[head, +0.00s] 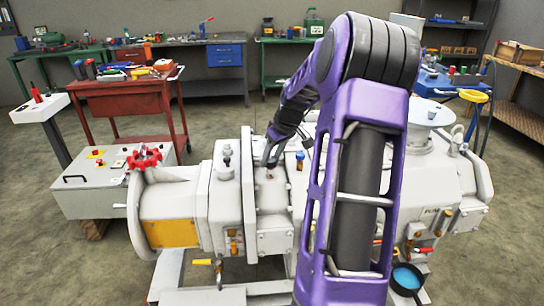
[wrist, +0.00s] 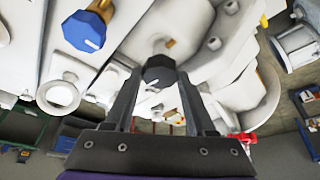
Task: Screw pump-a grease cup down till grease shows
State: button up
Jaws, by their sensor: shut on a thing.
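A dark, faceted cap with a pale mark on its face (wrist: 159,72), seemingly the grease cup, sits against a pale boss of the pump in the wrist view. My gripper (wrist: 159,78) has one finger on each side of the cap and is shut on it. A small orange-brown spot (wrist: 170,43) shows on the boss just beyond the cap; I cannot tell whether it is grease. In the head view my gripper (head: 272,160) points down onto the top of the grey-white pump (head: 268,200), and the cap is too small to make out there.
A blue knob on a brass stem (wrist: 88,27) stands left of my gripper in the wrist view, with a metal ring (wrist: 62,94) below it. A red tool cart (head: 130,100) stands behind.

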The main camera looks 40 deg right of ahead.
grip_shut()
jog(key=m, duration=0.2)
jog(key=m+h, duration=0.1)
jog(key=m, duration=0.1)
jog(key=m+h, duration=0.1)
jog(key=shift+w+a+r+m, duration=0.1)
jog(key=shift+a+m, duration=0.2)
jog(key=shift+m, duration=0.1)
jog(key=m+h, duration=0.1)
jog(key=m, duration=0.2)
jog(key=m+g+h+p, duration=0.1)
jog(key=m, duration=0.2)
jog(key=shift+g, duration=0.3)
jog(key=o, duration=0.9)
grip_release()
